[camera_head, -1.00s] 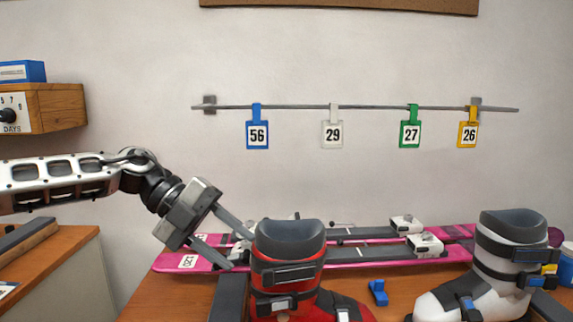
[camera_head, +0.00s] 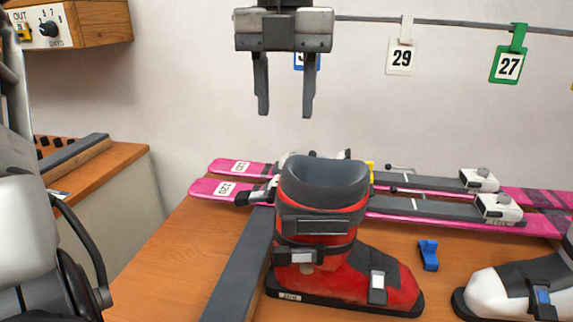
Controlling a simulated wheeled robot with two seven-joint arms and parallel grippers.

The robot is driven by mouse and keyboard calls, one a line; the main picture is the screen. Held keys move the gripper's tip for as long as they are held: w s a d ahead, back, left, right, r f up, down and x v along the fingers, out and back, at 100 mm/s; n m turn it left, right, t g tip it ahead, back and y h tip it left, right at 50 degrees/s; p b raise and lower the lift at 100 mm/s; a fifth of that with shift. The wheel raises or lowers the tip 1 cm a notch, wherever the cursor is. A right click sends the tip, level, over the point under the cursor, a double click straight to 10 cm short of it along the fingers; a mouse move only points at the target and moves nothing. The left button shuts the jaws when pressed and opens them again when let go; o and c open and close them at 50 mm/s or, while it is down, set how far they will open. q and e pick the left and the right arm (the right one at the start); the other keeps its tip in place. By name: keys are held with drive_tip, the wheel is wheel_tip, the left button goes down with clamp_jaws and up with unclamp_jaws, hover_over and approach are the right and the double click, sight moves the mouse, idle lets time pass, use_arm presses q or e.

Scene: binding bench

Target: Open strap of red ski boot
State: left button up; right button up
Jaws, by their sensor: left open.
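The red ski boot (camera_head: 340,280) stands upright on the wooden bench, toe pointing right, with a dark grey liner at its open top. A wide dark upper strap (camera_head: 316,225) wraps the cuff and looks flat against it. A lower strap with a pale buckle (camera_head: 300,257) and a toe strap with a buckle (camera_head: 377,282) sit below. My left gripper (camera_head: 286,110) points down above and behind the boot's top, open and empty, apart from the boot. My right gripper is not in view.
A dark bar (camera_head: 238,268) lies left of the boot. Pink skis (camera_head: 445,207) lie behind it. A blue piece (camera_head: 428,254) and a white boot (camera_head: 510,287) are to the right. Number tags, including 29 (camera_head: 400,57), hang on a wall rail.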

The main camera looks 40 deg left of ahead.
sight(287, 165)
use_arm(q)
wheel_tip(287, 165, down, 11)
drive_tip(key=shift+b, duration=0.35)
clamp_jaws()
idle(1.3)
